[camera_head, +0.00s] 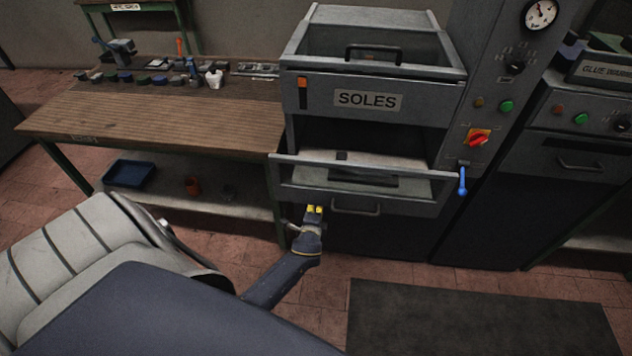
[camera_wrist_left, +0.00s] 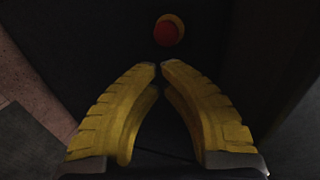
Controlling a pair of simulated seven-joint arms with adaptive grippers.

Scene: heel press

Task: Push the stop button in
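A round red button in a yellow ring (camera_wrist_left: 168,32) sits on a dark panel in the wrist view, just beyond my fingertips and slightly right of them. It looks like the stop button; I cannot make it out in the head view. My left gripper (camera_head: 314,209) is low in front of the soles press (camera_head: 330,98), near its lower handle. Its yellow fingers also show in the wrist view (camera_wrist_left: 157,66), tips brought together with only a thin gap and nothing between them. Contact with the button does not show. My right gripper is out of view.
The press has an open front bay with a projecting frame (camera_head: 365,170) above my gripper, and a blue-handled lever (camera_head: 462,181) at right. A wooden workbench (camera_head: 150,110) stands left. A dark mat (camera_head: 480,320) lies on the tiled floor.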

